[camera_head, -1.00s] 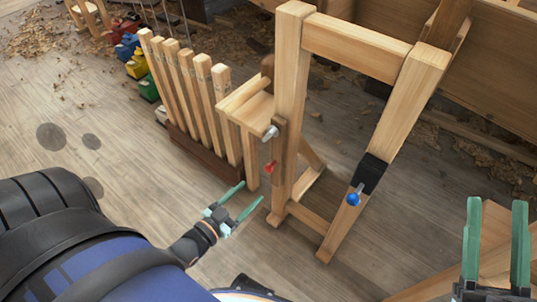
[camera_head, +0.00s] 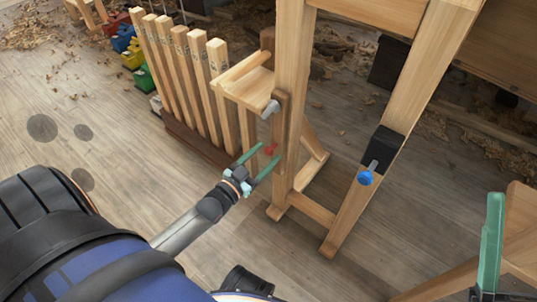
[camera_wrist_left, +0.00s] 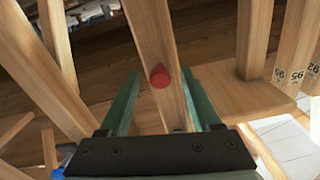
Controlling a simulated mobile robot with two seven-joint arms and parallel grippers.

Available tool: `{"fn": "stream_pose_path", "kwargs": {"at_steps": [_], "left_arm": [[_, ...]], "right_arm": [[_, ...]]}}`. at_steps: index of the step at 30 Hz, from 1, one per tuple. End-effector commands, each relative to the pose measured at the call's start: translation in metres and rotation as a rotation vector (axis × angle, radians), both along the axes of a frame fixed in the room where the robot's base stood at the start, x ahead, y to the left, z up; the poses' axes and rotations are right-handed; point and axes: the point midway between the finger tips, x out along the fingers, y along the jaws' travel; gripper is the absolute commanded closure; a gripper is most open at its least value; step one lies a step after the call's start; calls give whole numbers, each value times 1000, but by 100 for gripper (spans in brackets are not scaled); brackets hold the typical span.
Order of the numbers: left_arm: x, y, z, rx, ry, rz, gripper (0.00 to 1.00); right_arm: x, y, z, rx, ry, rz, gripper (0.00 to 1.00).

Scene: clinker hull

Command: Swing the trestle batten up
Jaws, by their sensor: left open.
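The trestle (camera_head: 294,60) stands upright in the middle of the head view. A darker batten (camera_head: 283,112) hangs along its near post, with a grey pin (camera_head: 270,108) near its top and a red knob (camera_head: 270,149) lower down. My left gripper (camera_head: 271,152) is open, its green fingertips close to the red knob. In the left wrist view, the red knob (camera_wrist_left: 160,76) lies between the open fingers, on the batten (camera_wrist_left: 150,35). Contact cannot be told. My right gripper (camera_head: 492,243) shows at the lower right, apart from the trestle, with one finger clearly visible.
A rack of upright wooden slats (camera_head: 183,75) stands left of the trestle. A black clamp with a blue knob (camera_head: 365,178) sits on the trestle's right leg. Coloured blocks (camera_head: 132,58) line the floor behind. Open floor (camera_head: 120,200) lies at the left.

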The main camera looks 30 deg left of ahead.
Motion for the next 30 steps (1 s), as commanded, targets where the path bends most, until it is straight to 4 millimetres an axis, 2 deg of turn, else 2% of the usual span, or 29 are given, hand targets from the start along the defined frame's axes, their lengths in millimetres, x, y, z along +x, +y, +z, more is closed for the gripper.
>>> {"fn": "stream_pose_path", "kwargs": {"at_steps": [3,6,15,30], "left_arm": [[13,-1,-1,0,-1,0,36],[19,-1,-1,0,1,0,36],[20,-2,0,-1,2,0,36],[20,-2,0,-1,2,0,92]], "right_arm": [[1,1,-8,-5,3,-2,50],[1,1,-10,-7,5,-3,50],[1,1,-9,-8,6,-3,50],[1,1,-9,-7,5,-2,50]]}}
